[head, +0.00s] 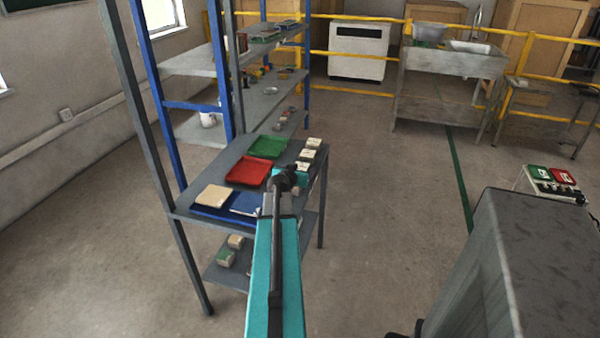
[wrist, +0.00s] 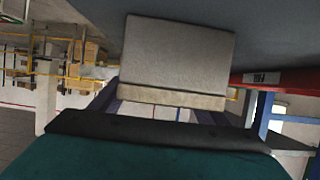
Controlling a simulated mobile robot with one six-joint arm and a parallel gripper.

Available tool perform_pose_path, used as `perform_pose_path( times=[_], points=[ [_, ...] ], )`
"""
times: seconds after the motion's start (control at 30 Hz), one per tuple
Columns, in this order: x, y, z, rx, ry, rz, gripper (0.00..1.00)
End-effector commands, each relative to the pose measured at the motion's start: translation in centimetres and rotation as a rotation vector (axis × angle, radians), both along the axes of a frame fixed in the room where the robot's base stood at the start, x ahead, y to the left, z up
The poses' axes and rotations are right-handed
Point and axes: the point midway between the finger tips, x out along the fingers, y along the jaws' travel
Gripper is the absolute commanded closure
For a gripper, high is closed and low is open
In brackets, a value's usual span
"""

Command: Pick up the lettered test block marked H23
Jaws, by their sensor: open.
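Several small pale blocks stand in a row on the right side of the grey shelf's upper board in the head view, among them a far block (head: 314,142) and a middle block (head: 308,154). Their markings are too small to read, so I cannot tell which is H23. My gripper (head: 288,178) is at the near end of this row, partly hidden by my teal arm. In the wrist view, a block (wrist: 178,55) with a pale grey face and beige edge fills the space ahead of my open gripper (wrist: 160,108). No lettering shows on it. I cannot tell whether the fingers straddle it.
A green tray (head: 268,146), a red tray (head: 248,170) and a blue tray (head: 212,211) lie left of the row. A beige block (head: 215,194) sits on the blue tray. Shelf posts (head: 140,110) rise at the left. Open floor (head: 375,190) lies to the right.

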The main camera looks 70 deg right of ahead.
Motion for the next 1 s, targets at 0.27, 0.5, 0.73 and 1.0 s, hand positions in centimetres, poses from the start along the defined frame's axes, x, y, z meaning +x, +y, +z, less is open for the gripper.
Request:
perform_pose_path(
  times=[0.27, 0.5, 0.73, 1.0],
  points=[
    [0.01, 0.03, 0.00, 0.000, 0.000, 0.000, 0.31],
    [0.03, 0.03, 0.01, 0.000, 0.000, 0.000, 0.35],
    [0.03, 0.04, 0.02, 0.000, 0.000, 0.000, 0.73],
    [0.06, 0.03, 0.10, -0.001, 0.000, 0.001, 0.87]
  ],
)
